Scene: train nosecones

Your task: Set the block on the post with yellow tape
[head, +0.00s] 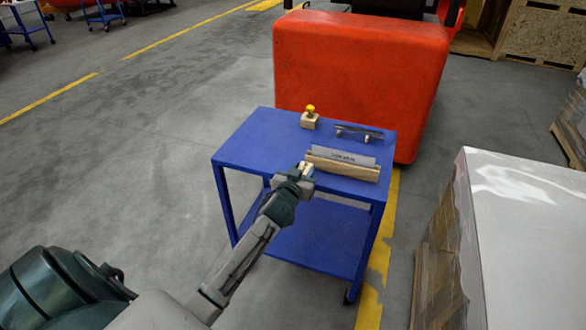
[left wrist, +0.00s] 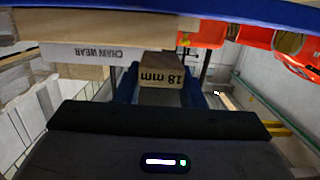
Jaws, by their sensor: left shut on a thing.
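The block (left wrist: 160,94) is pale wood, marked "18 mm", which reads upside down in the left wrist view. My left gripper (left wrist: 160,88) is shut on it, with a finger on each side. In the head view my left gripper (head: 301,174) is at the near edge of the blue cart, and the block (head: 305,167) shows only in part at its tip. The post with yellow tape (head: 310,109) stands upright on a small wooden base near the cart's far edge, beyond the gripper and apart from it. My right gripper is not in view.
The blue cart (head: 262,136) has a bare left side. A grey gauge (head: 344,155) marked with text rests with a wooden bar (head: 342,169) right of my gripper. A dark metal tool (head: 359,132) lies behind. An orange machine (head: 360,75) stands beyond; a wrapped pallet (head: 520,220) stands right.

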